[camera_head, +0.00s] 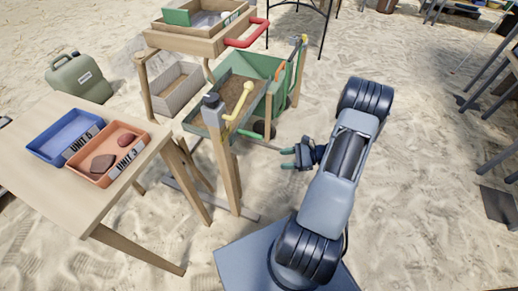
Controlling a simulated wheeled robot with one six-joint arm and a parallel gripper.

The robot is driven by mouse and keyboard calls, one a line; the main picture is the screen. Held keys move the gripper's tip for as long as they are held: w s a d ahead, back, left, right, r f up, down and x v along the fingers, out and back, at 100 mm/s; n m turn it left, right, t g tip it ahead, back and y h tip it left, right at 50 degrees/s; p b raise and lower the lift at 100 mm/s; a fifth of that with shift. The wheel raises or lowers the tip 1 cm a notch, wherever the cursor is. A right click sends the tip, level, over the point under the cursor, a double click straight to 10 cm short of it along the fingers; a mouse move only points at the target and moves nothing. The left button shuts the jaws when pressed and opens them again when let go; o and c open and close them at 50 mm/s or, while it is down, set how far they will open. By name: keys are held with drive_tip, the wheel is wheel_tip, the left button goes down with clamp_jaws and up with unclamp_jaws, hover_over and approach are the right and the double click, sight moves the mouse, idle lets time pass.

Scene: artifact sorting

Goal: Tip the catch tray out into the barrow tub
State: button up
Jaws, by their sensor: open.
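A grey-green tray with brown soil in it, which looks like the catch tray (207,128), sits between wooden posts, with a yellow handle (240,108) at its near side. A green tub, which looks like the barrow tub (284,65), stands right behind it to the right; its inside is partly hidden. Whether the tray overlaps the tub is unclear. My gripper (285,158) is open and empty, fingers pointing left, to the right of the near post and apart from the handle, tray and tub.
A sieve box (188,42) with a red handle (248,36) stands behind. A grey bin (175,98) is below it. The near wooden post (226,165) stands left of my gripper. A table (45,180) at left holds blue (45,145) and orange trays (88,172).

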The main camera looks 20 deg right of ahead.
sight(259, 136)
drive_tip(key=w+d+m+t, duration=0.4)
drive_tip(key=d+t, duration=0.1)
drive_tip(key=t, duration=0.1)
drive_tip(key=shift+h, duration=0.4)
drive_tip(key=b+x, duration=0.3)
drive_tip(key=x, duration=1.1)
drive_tip(key=shift+f, duration=0.15)
drive_tip(key=shift+c, duration=0.2)
clamp_jaws()
